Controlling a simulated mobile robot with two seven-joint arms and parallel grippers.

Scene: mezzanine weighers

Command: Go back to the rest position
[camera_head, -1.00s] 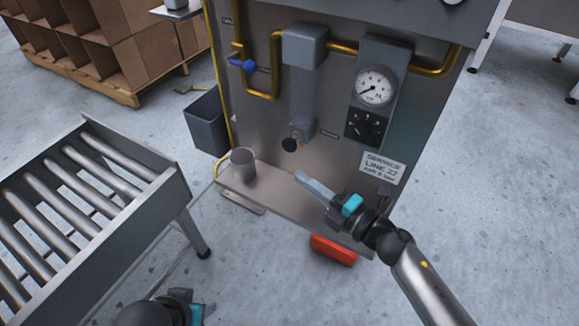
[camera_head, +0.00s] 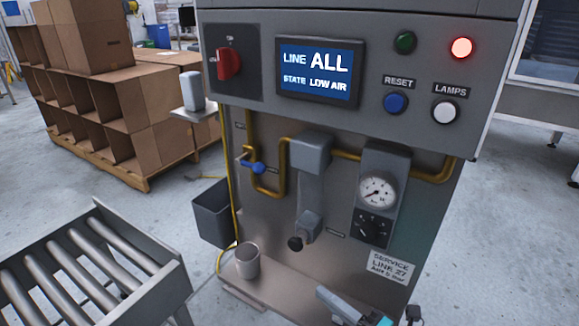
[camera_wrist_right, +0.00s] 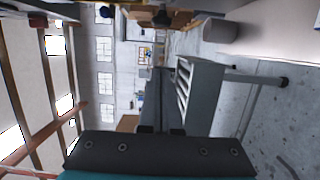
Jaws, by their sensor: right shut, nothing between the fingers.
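My right gripper (camera_head: 338,303) shows at the bottom edge of the head view, in front of the lower part of the grey machine cabinet (camera_head: 286,205). It is shut with nothing in it, and most of its arm is cut off by the frame. In the right wrist view its dark body (camera_wrist_right: 160,152) fills the bottom, with free air ahead of it. My left gripper is not in view.
The cabinet has a screen (camera_head: 317,74) reading LINE ALL, STATE LOW AIR, a red switch (camera_head: 229,64), a lit red lamp (camera_head: 461,47) and a gauge (camera_head: 377,192). A grey cup (camera_head: 247,261) stands on its ledge. A roller conveyor (camera_head: 165,290) is at left.

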